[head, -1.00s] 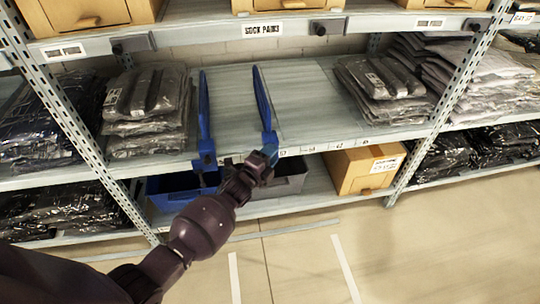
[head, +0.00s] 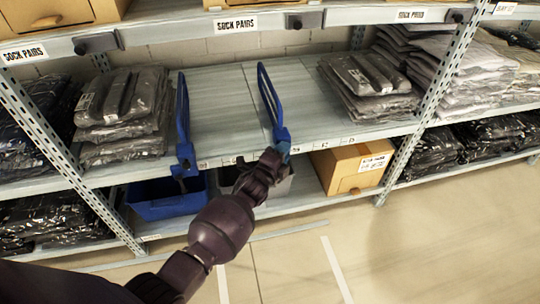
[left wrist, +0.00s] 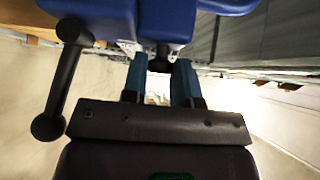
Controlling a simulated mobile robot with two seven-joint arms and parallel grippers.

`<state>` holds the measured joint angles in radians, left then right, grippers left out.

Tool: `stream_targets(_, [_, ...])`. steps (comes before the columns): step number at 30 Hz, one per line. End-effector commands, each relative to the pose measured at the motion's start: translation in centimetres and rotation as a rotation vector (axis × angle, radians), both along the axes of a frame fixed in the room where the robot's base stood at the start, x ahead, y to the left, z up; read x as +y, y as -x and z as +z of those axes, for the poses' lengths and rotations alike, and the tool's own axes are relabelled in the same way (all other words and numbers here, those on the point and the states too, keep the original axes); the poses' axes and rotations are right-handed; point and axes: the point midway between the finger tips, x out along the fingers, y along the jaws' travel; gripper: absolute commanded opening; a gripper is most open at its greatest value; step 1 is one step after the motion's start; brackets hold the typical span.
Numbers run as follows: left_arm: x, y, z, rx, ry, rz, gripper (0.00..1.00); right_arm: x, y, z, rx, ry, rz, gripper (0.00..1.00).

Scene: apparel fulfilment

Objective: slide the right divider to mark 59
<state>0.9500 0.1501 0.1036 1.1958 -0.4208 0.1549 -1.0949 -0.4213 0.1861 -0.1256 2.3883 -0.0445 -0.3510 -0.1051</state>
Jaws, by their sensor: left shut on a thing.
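The right divider (head: 270,99) is a blue upright frame on the middle shelf, with its blue front bracket at the shelf's front edge. My left gripper (head: 272,158) is at this bracket. In the left wrist view, the fingers of my left gripper (left wrist: 160,78) are closed around a dark knob (left wrist: 160,60) below the divider's blue body (left wrist: 110,12). The left divider (head: 183,115) is a similar blue frame farther left. Small number marks (head: 322,146) run along the shelf edge; their digits are too small to read surely. My right gripper is out of view.
Bagged dark garments (head: 122,110) lie left of the left divider. Bagged grey garments (head: 370,85) lie right of the right divider, with bare shelf between. Below are a blue bin (head: 165,205), a grey bin partly behind my arm and a cardboard box (head: 345,170).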

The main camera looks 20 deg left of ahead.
Motion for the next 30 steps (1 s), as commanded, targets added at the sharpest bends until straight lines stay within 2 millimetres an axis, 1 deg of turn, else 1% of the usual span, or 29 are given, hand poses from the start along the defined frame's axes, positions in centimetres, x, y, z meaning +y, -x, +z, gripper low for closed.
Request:
stream_targets(1, [-0.40,-0.13,-0.35,0.004,0.002,0.000,0.00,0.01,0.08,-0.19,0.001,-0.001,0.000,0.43])
stream_targets(3, [-0.58,-0.27,-0.24,0.004,0.001,0.000,0.00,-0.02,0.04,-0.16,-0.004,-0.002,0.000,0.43])
stream_targets(11, [-0.59,-0.32,-0.06,0.002,0.001,0.000,0.00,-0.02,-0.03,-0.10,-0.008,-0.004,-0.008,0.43])
stream_targets(12, [-0.59,-0.32,-0.06,0.002,0.001,0.000,0.28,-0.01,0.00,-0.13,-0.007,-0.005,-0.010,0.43])
stream_targets(15, [-0.58,-0.32,-0.06,0.002,0.001,0.000,0.44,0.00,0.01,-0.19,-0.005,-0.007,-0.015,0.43])
stream_targets(17, [-0.56,-0.33,-0.04,0.002,0.001,0.001,0.52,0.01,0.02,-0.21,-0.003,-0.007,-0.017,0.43])
stream_targets(26, [-0.51,-0.26,0.02,0.001,0.000,0.001,0.52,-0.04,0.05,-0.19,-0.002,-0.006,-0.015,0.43])
stream_targets(30, [-0.34,0.48,0.19,0.000,0.000,0.001,0.52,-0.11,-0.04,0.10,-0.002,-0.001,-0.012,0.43])
